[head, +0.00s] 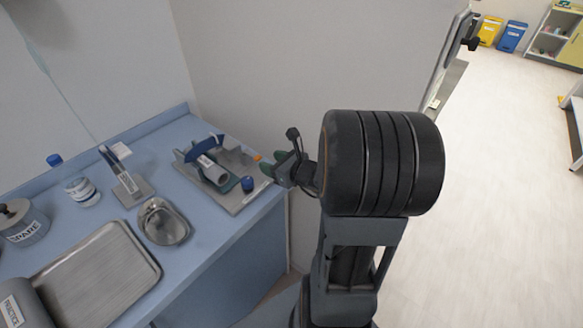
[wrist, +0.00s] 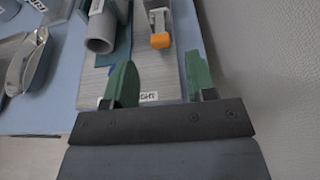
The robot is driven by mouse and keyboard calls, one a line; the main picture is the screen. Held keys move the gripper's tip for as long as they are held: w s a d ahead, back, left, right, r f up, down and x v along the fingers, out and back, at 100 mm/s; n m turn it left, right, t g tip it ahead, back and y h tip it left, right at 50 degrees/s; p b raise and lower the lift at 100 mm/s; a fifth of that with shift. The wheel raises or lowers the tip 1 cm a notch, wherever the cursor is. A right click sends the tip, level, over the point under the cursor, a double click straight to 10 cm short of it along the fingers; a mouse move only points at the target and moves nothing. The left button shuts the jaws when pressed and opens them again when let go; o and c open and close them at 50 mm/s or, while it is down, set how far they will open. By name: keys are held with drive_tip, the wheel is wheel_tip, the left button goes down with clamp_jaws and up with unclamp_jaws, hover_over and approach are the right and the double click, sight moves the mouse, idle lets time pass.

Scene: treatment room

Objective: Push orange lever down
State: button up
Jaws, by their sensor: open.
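The orange lever tip (wrist: 160,41) is at the end of a grey metal lever arm in the wrist view, on a grey base plate (wrist: 101,88). In the head view a small bit of the orange tip (head: 257,157) shows just left of my gripper (head: 270,168). My gripper's green fingers are spread apart in the wrist view (wrist: 163,82), with nothing between them. The orange tip lies beyond the fingertips, between their lines. I cannot tell the height of the fingers over the plate.
A grey cylinder (wrist: 99,44) lies beside the lever on the same plate. A wall (wrist: 265,70) runs close on the right. A kidney dish (head: 164,222), a metal tray (head: 98,279) and a SPARE pot (head: 24,226) stand on the blue counter (head: 196,243).

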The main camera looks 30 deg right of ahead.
drive_tip(key=shift+s+d+f+b, duration=0.25)
drive_tip(key=shift+s+b, duration=0.25)
drive_tip(key=shift+b, duration=0.75)
drive_tip(key=shift+s+r+b, duration=0.15)
drive_tip(key=shift+s+b, duration=0.2)
drive_tip(key=shift+b, duration=0.3)
drive_tip(key=b+v, duration=0.3)
drive_tip(key=v, duration=0.3)
drive_tip(key=shift+s+r, duration=0.25)
drive_tip(key=shift+r, duration=0.2)
drive_tip(key=s+a+f+n+g+p, duration=0.4)
drive_tip(key=n+g, duration=0.5)
drive_tip(key=n, duration=0.9)
drive_tip(key=s+a+r+n+g+h+p, duration=0.1)
drive_tip(key=a+r+n+h+p, duration=0.3)
drive_tip(key=n, duration=1)
drive_tip(key=a+r+p, duration=0.1)
drive_tip(key=a+r, duration=0.2)
drive_tip(key=a, duration=0.1)
drive_tip(key=shift+s+n+g, duration=0.2)
drive_tip(key=shift+n+g, duration=0.1)
drive_tip(key=shift+g, duration=0.1)
